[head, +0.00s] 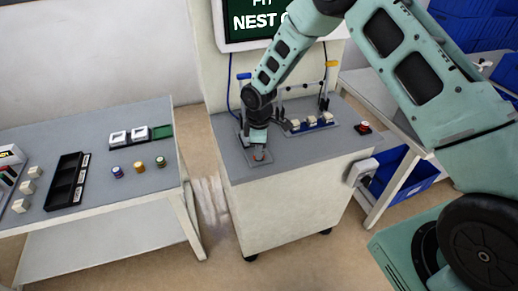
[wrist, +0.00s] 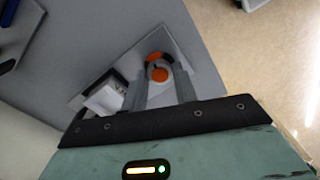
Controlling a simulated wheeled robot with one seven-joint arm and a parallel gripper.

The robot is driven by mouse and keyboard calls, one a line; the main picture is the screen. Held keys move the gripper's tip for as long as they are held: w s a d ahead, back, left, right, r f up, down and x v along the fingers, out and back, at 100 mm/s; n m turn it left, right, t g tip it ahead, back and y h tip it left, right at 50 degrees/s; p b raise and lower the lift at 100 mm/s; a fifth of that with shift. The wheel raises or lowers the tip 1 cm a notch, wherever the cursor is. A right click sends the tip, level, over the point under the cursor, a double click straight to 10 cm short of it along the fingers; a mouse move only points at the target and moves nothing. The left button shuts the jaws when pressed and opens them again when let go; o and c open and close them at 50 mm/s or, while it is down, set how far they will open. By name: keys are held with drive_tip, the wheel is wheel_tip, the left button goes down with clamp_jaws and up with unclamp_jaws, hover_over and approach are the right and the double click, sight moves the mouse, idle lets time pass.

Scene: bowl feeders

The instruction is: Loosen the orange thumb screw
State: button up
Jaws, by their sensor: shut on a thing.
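The orange thumb screw (wrist: 160,74) shows between the fingertips of my gripper (wrist: 160,90) in the wrist view. The fingers are shut on it from both sides. It sits over a light grey plate (wrist: 190,88) on the grey top of the machine cabinet. A second orange part (wrist: 155,56) lies just beyond the screw in the wrist view. A white block (wrist: 104,96) is left of the fingers.
On the cabinet (head: 300,195) stand a row of whitish blocks on a fixture (head: 310,124) and a red button (head: 363,128). A screen (head: 262,22) is behind. A side table (head: 110,190) at left carries a black tray (head: 66,183) and several small parts.

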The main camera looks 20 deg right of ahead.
drive_tip(key=shift+n, duration=0.6)
drive_tip(key=o, duration=1)
drive_tip(key=shift+c, duration=0.2)
drive_tip(key=shift+r, duration=0.1)
wheel_tip(320, 180, up, 17)
drive_tip(key=b, duration=0.2)
drive_tip(key=shift+r, duration=0.15)
